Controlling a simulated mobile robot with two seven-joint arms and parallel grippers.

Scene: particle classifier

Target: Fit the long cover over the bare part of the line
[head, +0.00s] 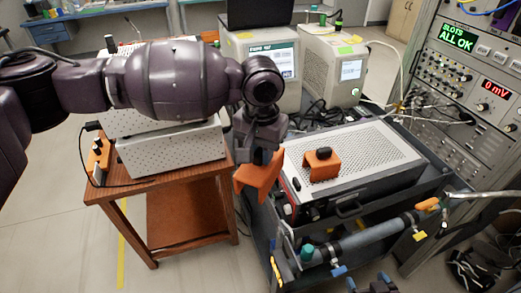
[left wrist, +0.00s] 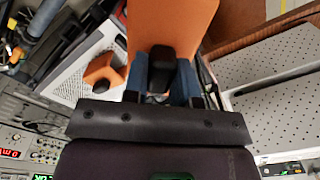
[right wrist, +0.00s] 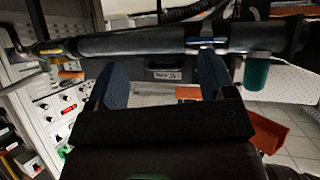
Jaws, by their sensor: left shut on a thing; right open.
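My left gripper (head: 262,152) is shut on the black knob (left wrist: 162,68) of an orange cover (head: 257,182). It holds this cover in the air, between the wooden table and the perforated box. The cover looks long in the left wrist view (left wrist: 170,22). A shorter orange cover (head: 321,170) with a black knob sits on the perforated box. The line, a grey pipe (head: 372,238), runs along the front of the cart; it also crosses the right wrist view (right wrist: 130,45). My right gripper (head: 372,287) is open and empty, just in front of the pipe; its fingers (right wrist: 160,85) show apart.
The perforated box (head: 372,147) stands on the dark cart behind the pipe. A teal cap (head: 306,252) and an orange fitting (head: 428,204) are near the pipe's ends. A wooden table (head: 190,185) stands at left, an instrument rack (head: 470,100) at right.

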